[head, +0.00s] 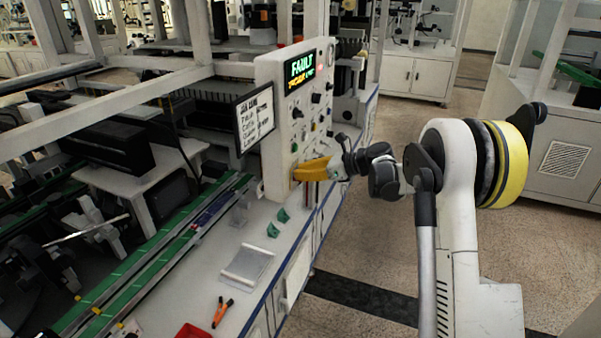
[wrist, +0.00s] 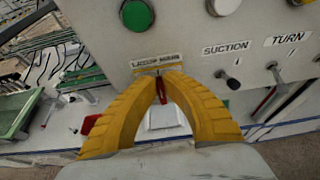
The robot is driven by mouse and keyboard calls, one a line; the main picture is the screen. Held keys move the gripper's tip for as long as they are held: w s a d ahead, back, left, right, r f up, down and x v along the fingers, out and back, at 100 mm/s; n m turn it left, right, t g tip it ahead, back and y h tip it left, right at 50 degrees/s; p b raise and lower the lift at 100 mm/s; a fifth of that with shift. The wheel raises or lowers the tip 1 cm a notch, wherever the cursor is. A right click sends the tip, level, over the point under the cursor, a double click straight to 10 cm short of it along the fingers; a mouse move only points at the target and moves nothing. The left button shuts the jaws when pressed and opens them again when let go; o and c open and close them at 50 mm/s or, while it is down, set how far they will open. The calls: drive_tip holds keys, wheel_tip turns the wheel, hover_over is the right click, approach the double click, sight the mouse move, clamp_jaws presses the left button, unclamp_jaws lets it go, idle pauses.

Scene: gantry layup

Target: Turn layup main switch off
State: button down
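The control panel (head: 271,75) stands upright at the edge of the bench. In the wrist view a small label (wrist: 157,61), which seems to read layup main, sits on the panel face just above my fingertips. A small red lever, the layup main switch (wrist: 161,88), points downward under that label. My gripper (wrist: 160,74) has its yellow fingers drawn together at the tips, one on each side of the lever, and looks shut on it. In the head view my gripper (head: 298,175) is against the lower part of the panel and hides the switch.
A green button (wrist: 136,15) is above left of the label. The suction lever (wrist: 229,80) and turn lever (wrist: 275,73) are to the right. The panel display (head: 300,69) reads FAULT. A sign (head: 254,117) hangs beside the panel. Pliers (head: 221,311) lie on the bench.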

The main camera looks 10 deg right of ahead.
drive_tip(key=shift+s+a+f+n+t+h+b, duration=0.25)
drive_tip(key=shift+n+t+b, duration=1)
drive_tip(key=shift+n, duration=1)
drive_tip(key=shift+s+a+f+n+t+h+b, duration=0.1)
drive_tip(key=shift+s+f+n+t+h+b, duration=0.25)
drive_tip(key=shift+n+t+b, duration=1.35)
drive_tip(key=shift+s+a+f+n+t+h+b, duration=0.1)
drive_tip(key=shift+s+a+f+n+t+b, duration=0.45)
drive_tip(key=shift+n, duration=2.2)
drive_tip(key=shift+w+d+r+b, duration=0.25)
drive_tip(key=shift+w+d+b, duration=0.1)
drive_tip(key=shift+w, duration=0.05)
drive_tip(key=c, duration=1.5)
unclamp_jaws()
drive_tip(key=shift+d, duration=0.1)
